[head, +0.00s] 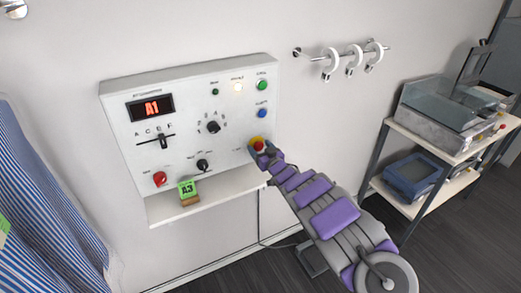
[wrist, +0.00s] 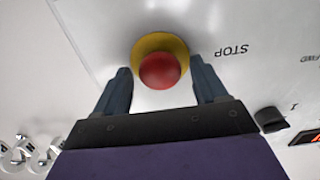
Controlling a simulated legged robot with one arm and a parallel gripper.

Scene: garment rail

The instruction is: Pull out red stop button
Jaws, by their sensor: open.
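The red stop button (head: 258,146) sits on a yellow ring at the lower right of the white control panel (head: 130,130). In the wrist view the red button (wrist: 160,71) shows between my two fingertips, with the yellow ring (wrist: 150,43) behind it and the word STOP beside it. My gripper (wrist: 165,80) is open, one finger on each side of the button. I cannot tell whether the fingers touch it. In the head view my gripper (head: 262,153) reaches the panel from the lower right and partly covers the button.
The panel has a red knob (head: 160,179), black knobs, a slider (head: 163,141), green and blue buttons and an A1 display (head: 151,108). A green A3 tag (head: 188,189) stands on the ledge below. A rail with white rings (head: 354,57) and a shelf rack (head: 440,137) are right.

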